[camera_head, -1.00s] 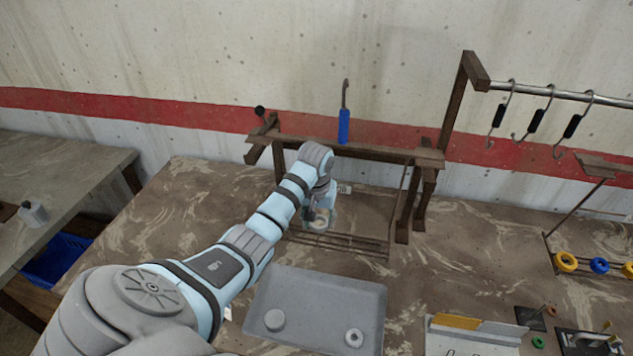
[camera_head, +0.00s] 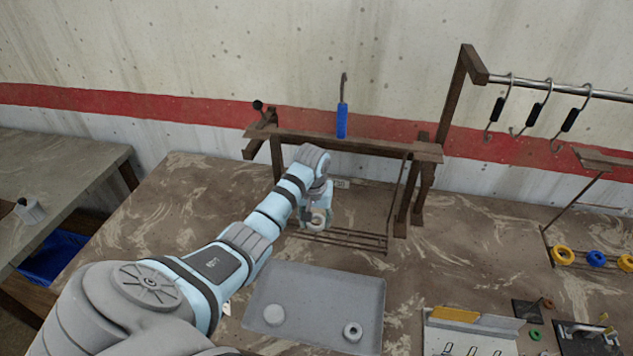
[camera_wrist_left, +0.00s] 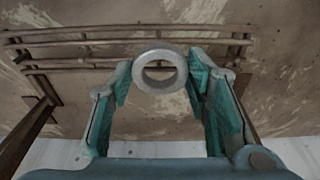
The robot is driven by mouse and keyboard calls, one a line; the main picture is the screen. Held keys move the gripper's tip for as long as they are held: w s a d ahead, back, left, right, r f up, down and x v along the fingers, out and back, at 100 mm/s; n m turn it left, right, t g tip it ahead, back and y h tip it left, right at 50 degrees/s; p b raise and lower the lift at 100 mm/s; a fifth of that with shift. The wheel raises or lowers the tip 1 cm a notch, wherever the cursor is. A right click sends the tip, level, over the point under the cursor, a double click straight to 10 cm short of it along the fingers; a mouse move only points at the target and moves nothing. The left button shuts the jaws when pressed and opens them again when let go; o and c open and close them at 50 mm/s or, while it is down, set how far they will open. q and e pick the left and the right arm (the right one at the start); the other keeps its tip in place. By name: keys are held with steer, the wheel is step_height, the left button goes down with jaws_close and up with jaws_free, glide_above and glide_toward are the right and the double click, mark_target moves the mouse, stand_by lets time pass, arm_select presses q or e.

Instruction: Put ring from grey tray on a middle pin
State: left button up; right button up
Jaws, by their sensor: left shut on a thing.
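My left gripper (camera_head: 317,214) is shut on a grey ring (camera_wrist_left: 160,72). In the left wrist view the fingertips (camera_wrist_left: 160,80) hold the ring between them, its hole facing the camera. In the head view the held ring is small, in front of the wooden rack (camera_head: 370,147) and near its low rails (camera_head: 355,242). The grey tray (camera_head: 330,278) lies in front of the rack. Another grey ring (camera_head: 352,332) and a plain round grey piece (camera_head: 274,314) lie in it. I cannot make out a middle pin clearly. My right gripper is not in view.
A blue-handled hook (camera_head: 342,122) stands above the rack. At right are a hanging bar with several hooks (camera_head: 537,108) and yellow and blue rings (camera_head: 563,255). A white slotted holder (camera_head: 465,335) is at front right. Bare tabletop (camera_head: 180,215) lies left of the arm.

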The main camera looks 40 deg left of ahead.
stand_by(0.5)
arm_select(q)
steer(key=shift+f+b, duration=0.4)
steer(key=shift+f, duration=1.1)
steer(key=o, duration=1.2)
